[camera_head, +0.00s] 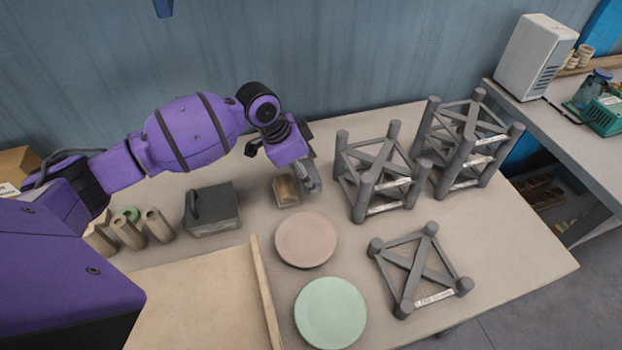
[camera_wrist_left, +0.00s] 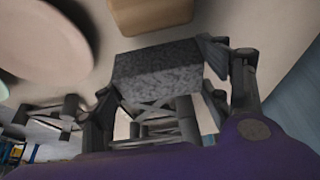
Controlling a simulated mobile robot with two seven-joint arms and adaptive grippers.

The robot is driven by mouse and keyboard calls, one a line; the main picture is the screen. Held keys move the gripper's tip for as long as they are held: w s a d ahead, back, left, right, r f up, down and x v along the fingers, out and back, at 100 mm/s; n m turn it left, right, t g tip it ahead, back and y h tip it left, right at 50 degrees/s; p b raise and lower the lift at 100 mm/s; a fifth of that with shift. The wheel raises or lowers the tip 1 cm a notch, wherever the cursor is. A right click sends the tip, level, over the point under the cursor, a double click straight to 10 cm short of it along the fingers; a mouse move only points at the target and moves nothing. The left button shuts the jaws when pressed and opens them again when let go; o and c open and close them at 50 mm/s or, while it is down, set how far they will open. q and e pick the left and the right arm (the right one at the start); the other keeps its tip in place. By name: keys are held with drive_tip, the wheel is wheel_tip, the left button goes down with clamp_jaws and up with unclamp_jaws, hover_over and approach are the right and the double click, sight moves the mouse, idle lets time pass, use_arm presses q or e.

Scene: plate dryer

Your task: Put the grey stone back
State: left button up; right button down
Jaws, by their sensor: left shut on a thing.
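In the left wrist view the gripper is shut on the grey stone (camera_wrist_left: 158,77), a speckled dark grey block between the two fingers. The brown block (camera_wrist_left: 150,12) shows beyond the stone in that view. In the head view the stone is hard to tell apart from the fingers. I cannot tell whether it touches the table. My right gripper is not in view.
A pink plate (camera_head: 306,240) and a green plate (camera_head: 330,313) lie in front. Grey racks (camera_head: 364,205) (camera_head: 440,172) (camera_head: 405,308) stand to the right. A grey block with a handle (camera_head: 222,214) and several tubes (camera_head: 128,232) stand left. A wooden board (camera_head: 195,300) lies front left.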

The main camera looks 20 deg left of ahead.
use_arm(q)
drive_tip(key=shift+w+d+f, duration=0.35)
drive_tip(key=shift+w+f, duration=0.35)
drive_tip(key=shift+f, duration=0.1)
drive_tip(key=shift+w+f, duration=0.1)
drive_tip(key=shift+f, duration=1.45)
drive_tip(key=shift+f, duration=0.1)
drive_tip(key=o, duration=1.1)
drive_tip(key=v, duration=1.2)
